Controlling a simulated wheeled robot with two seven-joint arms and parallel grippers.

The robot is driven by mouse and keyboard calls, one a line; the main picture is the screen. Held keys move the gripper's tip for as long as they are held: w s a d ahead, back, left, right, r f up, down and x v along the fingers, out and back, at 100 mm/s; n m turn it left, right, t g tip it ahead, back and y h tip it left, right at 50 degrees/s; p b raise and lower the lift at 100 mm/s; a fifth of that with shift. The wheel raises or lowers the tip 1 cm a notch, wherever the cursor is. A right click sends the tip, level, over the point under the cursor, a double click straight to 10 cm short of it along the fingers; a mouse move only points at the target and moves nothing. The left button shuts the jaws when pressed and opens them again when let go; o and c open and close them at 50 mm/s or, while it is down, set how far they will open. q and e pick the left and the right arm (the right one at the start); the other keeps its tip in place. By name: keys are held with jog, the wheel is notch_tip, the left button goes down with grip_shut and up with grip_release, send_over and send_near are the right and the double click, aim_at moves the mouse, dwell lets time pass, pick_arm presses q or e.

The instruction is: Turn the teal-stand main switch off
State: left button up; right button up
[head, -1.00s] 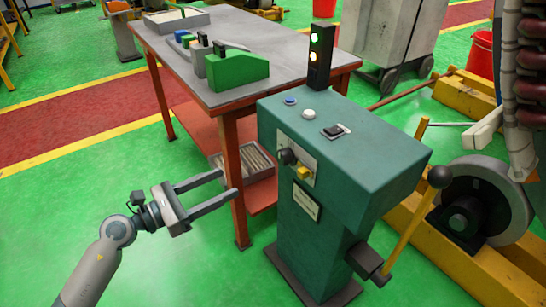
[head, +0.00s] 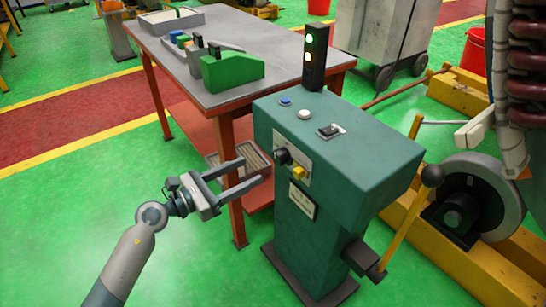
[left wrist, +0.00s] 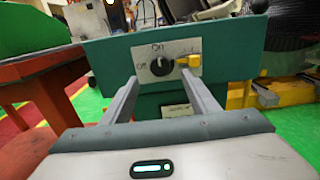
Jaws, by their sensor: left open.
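The teal stand (head: 335,150) stands right of centre in the head view. On its front plate is the black main switch knob (head: 282,156) with a yellow part (head: 299,172) beside it. In the left wrist view the knob (left wrist: 161,65) sits below an "On" label, with "Off" to its left; its pointer appears to point up towards "On". The yellow part (left wrist: 190,61) is to its right. My left gripper (head: 254,173) is open and empty, its fingers aimed at the plate, short of the knob. My right gripper is out of view.
A signal tower (head: 315,58) with lit lamps rises behind the stand's top. A table (head: 235,83) with a green block (head: 232,71) stands behind left. A yellow lever (head: 405,220) and a wheel machine (head: 470,200) are at right. Floor is clear at left.

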aim_at(276, 158)
pick_arm(q)
jog(key=x, duration=0.8)
jog(key=shift+w+d, duration=0.5)
jog(key=shift+d, duration=0.1)
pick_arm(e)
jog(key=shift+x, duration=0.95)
pick_arm(q)
jog(key=shift+p, duration=0.3)
jog(key=c, duration=1.1)
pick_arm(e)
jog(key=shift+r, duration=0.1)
